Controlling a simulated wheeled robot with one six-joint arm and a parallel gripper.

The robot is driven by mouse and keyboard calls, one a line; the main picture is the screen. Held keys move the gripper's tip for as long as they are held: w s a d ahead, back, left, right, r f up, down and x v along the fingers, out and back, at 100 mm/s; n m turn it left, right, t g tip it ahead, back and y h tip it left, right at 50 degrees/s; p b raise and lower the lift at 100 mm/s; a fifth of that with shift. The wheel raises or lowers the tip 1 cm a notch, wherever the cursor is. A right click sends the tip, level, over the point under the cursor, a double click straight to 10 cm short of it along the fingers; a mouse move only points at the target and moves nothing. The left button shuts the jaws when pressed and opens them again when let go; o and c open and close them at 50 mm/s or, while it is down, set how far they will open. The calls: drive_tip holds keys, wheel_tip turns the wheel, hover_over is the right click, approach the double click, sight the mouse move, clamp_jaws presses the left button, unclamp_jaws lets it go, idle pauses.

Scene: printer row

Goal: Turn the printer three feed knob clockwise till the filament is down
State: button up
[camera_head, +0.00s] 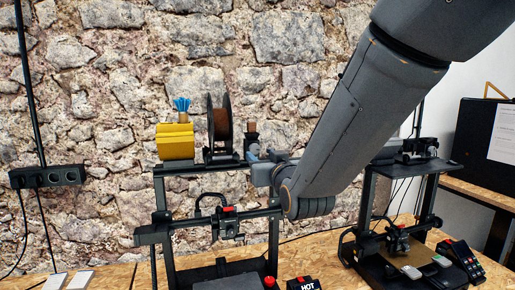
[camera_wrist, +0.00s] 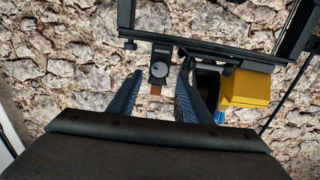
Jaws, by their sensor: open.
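A black-framed printer (camera_head: 161,195) stands at centre in the head view; I see no number on it. A small dark upright part with a brown top (camera_head: 251,128) sits on its top bar, right of the spool. In the wrist view my gripper (camera_wrist: 161,72) is open, a finger on each side, with gaps showing.
A dark spool (camera_head: 219,128) and a yellow box (camera_head: 175,142) with blue bristly pieces stand on the top bar, left of the part. A second printer (camera_head: 428,195) stands at the right. A stone wall is close behind. A "HOT" sign (camera_head: 307,285) is at the front.

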sight(255, 150)
drive_tip(key=shift+p+x, duration=1.25)
drive_tip(key=shift+x, duration=1.9)
drive_tip(key=shift+c, duration=0.4)
drive_tip(key=c, duration=1)
